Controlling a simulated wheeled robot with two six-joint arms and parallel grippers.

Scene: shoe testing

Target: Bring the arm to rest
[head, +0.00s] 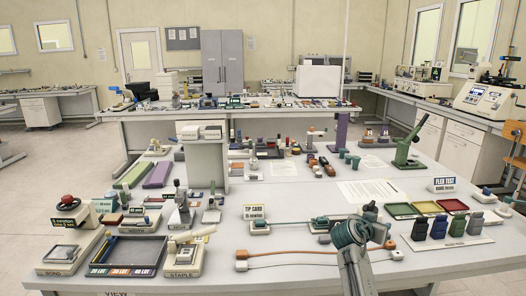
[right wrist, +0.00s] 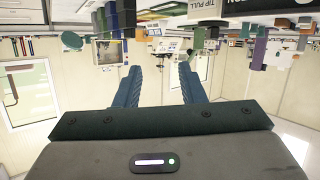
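My right arm comes in from the bottom edge in the head view, right of centre. Its teal-and-grey gripper (head: 370,213) is raised above the front part of the near table. In the right wrist view the two blue-teal fingers of the right gripper (right wrist: 159,70) stand apart with nothing between them. That view is upside down, with the table's objects along its top edge. My left arm and gripper do not show in the head view.
Cords with white and orange ends (head: 318,255) lie near the arm. Colored trays (head: 425,208) stand right.

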